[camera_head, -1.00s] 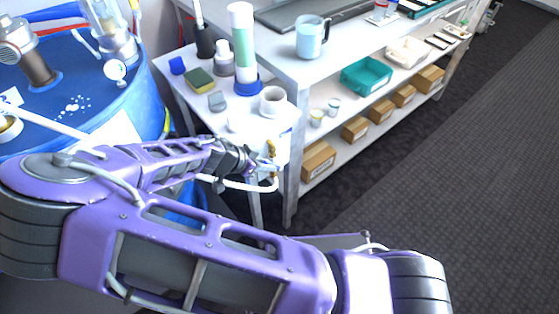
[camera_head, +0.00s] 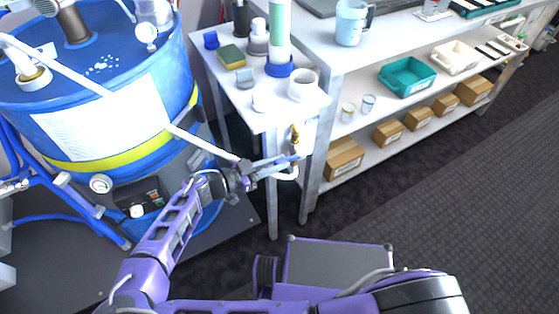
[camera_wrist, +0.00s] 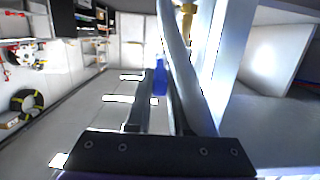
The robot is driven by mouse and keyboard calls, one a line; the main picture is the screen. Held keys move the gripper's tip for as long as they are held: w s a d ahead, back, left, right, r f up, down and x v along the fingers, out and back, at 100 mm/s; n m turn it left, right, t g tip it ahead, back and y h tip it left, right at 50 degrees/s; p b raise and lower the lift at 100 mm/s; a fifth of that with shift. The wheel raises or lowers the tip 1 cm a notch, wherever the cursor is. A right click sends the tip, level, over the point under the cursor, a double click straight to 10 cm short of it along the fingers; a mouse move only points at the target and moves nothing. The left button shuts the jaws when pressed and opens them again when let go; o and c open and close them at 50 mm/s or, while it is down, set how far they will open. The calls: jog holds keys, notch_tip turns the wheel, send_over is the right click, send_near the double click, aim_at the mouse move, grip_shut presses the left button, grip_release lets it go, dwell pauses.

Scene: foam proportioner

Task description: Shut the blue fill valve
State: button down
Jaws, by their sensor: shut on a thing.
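The blue fill valve handle (camera_head: 292,159) is a small blue piece on the pipework at the small white table's front corner. In the wrist view the blue handle (camera_wrist: 160,76) shows between the far ends of my fingers. My gripper (camera_head: 284,161) reaches it from the left and is shut on it; in the wrist view my fingers (camera_wrist: 158,88) are close together on it. A brass fitting (camera_head: 295,134) sits just above, and also shows in the wrist view (camera_wrist: 188,17). The white pipe (camera_head: 287,174) curves below the gripper. The fingers partly hide the valve body.
A large blue drum (camera_head: 180,75) with a yellow band stands on the left. The small white table (camera_head: 225,87) carries bottles, a sponge and a white cup. A shelved bench (camera_head: 395,52) with boxes stands on the right. Dark floor (camera_head: 440,190) at the right is clear.

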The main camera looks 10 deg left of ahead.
jog(key=shift+f+t+h, duration=0.5)
jog(key=shift+f+h, duration=0.2)
jog(key=c, duration=0.8)
grip_release()
jog(key=v, duration=1.7)
jog(key=shift+a, duration=0.15)
jog(key=shift+s+f, duration=0.1)
